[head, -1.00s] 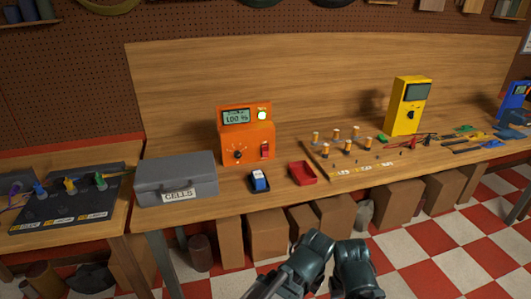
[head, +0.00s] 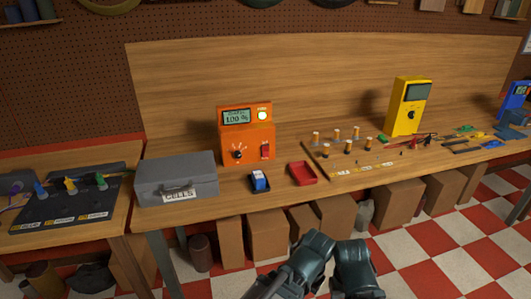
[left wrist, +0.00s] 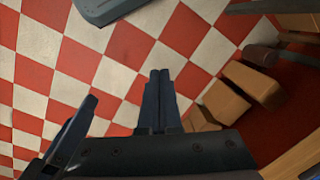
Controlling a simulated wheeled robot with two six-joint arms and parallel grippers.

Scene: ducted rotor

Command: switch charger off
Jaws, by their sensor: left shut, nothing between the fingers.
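The orange charger (head: 233,148) stands on the wooden bench against the back panel. I cannot tell which way the switch is tipped. My left gripper (left wrist: 160,72) is shut and empty in the left wrist view, above the checkered floor and away from the charger. Both my arms show at the bottom of the head view, below the bench edge. My right gripper is not visible.
A grey cells case (head: 176,170) stands left of the charger. A small dark holder with a blue-and-white item (head: 259,180) and a red tray (head: 303,173) lie in front of it. Cardboard boxes (left wrist: 250,83) stand under the bench. A yellow meter (head: 408,105) stands farther right.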

